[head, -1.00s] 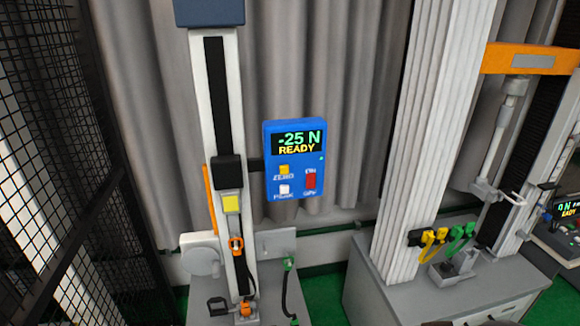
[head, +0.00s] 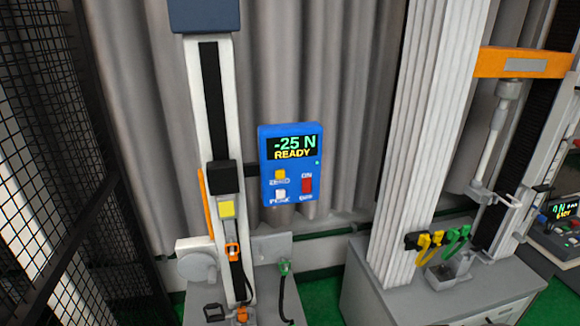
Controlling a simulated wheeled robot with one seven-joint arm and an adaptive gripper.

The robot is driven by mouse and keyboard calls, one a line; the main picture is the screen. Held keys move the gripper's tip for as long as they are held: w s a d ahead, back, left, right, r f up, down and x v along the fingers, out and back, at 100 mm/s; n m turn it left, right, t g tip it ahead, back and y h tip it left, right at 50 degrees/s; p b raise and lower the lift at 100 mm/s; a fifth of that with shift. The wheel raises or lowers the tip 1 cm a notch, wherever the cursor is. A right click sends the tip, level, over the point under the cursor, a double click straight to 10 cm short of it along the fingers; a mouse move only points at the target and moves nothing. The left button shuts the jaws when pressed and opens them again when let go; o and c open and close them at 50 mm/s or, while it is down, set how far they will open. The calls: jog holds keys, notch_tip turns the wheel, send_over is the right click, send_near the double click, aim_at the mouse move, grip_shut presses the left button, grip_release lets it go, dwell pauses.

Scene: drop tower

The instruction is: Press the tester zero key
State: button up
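The tester's blue control box (head: 290,164) is mounted at the right of a white upright column (head: 217,130). Its display (head: 293,147) reads "-25 N" and "READY". The yellow zero key (head: 280,174) sits below the display at the left, with its label under it. A white peak key (head: 280,194) is below that. A red on/off switch (head: 306,186) is at the right. My gripper is not in view, and nothing covers the box.
A black mesh fence (head: 60,160) stands at the left. A grey cabinet (head: 395,300) and a white ribbed column (head: 425,140) stand at the right, beside a second machine with an orange crossbar (head: 525,62). A grey curtain (head: 350,110) hangs behind.

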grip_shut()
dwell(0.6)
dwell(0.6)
